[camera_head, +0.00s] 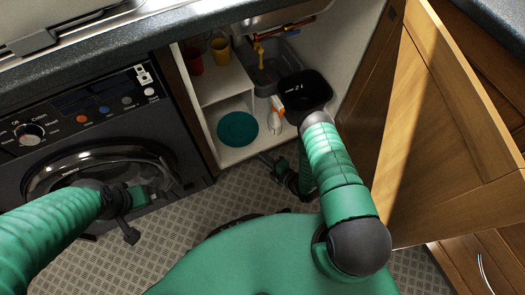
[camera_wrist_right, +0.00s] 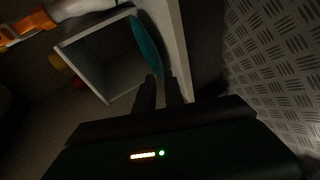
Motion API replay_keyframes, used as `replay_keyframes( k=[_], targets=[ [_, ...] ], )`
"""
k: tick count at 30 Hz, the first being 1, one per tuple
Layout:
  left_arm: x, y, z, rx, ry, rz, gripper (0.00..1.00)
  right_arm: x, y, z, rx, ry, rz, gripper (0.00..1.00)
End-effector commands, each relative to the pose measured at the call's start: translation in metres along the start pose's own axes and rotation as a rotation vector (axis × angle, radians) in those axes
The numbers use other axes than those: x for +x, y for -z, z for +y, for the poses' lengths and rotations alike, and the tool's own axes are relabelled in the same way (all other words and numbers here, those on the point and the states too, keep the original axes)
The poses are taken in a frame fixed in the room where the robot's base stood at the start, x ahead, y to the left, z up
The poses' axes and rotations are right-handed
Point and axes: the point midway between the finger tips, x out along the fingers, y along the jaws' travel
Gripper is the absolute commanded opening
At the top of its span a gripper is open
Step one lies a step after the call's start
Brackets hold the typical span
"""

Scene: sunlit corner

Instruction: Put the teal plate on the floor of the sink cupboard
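The teal plate (camera_head: 238,129) is a round disc at the front left of the open sink cupboard (camera_head: 243,154), over its pale floor and below the small shelf. It looks flat or nearly so; I cannot tell whether its whole underside touches the floor. In the right wrist view the plate (camera_wrist_right: 150,45) shows as a narrow ellipse beside the cupboard's edge. My right gripper (camera_head: 268,160) is low at the cupboard front, and its slightly parted fingertips (camera_wrist_right: 160,80) are at the plate's near rim. My left gripper (camera_head: 140,197) is by the washing machine door; its finger gap is unclear.
A white shelf (camera_head: 228,84) holds a yellow cup (camera_head: 220,50) and a red cup (camera_head: 194,62). A black container (camera_head: 306,90), a grey bin (camera_head: 270,70) and a white-and-orange bottle (camera_head: 276,116) stand to the right. The open wooden door (camera_head: 440,130) flanks my right arm.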

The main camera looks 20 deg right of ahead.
Motion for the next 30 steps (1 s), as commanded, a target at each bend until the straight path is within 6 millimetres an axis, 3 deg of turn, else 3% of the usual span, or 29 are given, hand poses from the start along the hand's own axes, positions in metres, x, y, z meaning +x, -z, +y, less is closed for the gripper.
replay_keyframes(
  k=[4, 8, 11, 15, 18, 22, 25, 30],
  targets=[
    [0.0, 0.0, 0.0, 0.0, 0.0, 0.0, 1.0, 0.028, -0.023, 0.062, 0.14, 0.128, -0.072, 0.13],
    [0.001, 0.0, 0.0, 0.0, 0.0, 0.0, 1.0, 0.024, -0.033, 0.132, 0.392, 0.279, -0.229, 0.13],
    [0.001, 0.0, 0.0, 0.0, 0.0, 0.0, 1.0, -0.004, -0.025, 0.181, 0.617, 0.359, -0.377, 0.13],
    [0.001, 0.0, 0.0, 0.0, 0.0, 0.0, 1.0, -0.073, 0.008, 0.231, 0.962, 0.429, -0.601, 0.13],
    [0.001, 0.0, 0.0, 0.0, 0.0, 0.0, 1.0, -0.132, 0.041, 0.248, 1.199, 0.461, -0.754, 0.13],
    [0.001, 0.0, 0.0, 0.0, 0.0, 0.0, 1.0, -0.192, 0.075, 0.25, 1.416, 0.489, -0.903, 0.13],
    [0.001, 0.0, 0.0, 0.0, 0.0, 0.0, 1.0, -0.215, 0.088, 0.248, 1.495, 0.5, -0.964, 0.13],
    [0.001, 0.0, 0.0, 0.0, 0.0, 0.0, 1.0, -0.22, 0.091, 0.247, 1.514, 0.505, -0.982, 0.13]
  ],
)
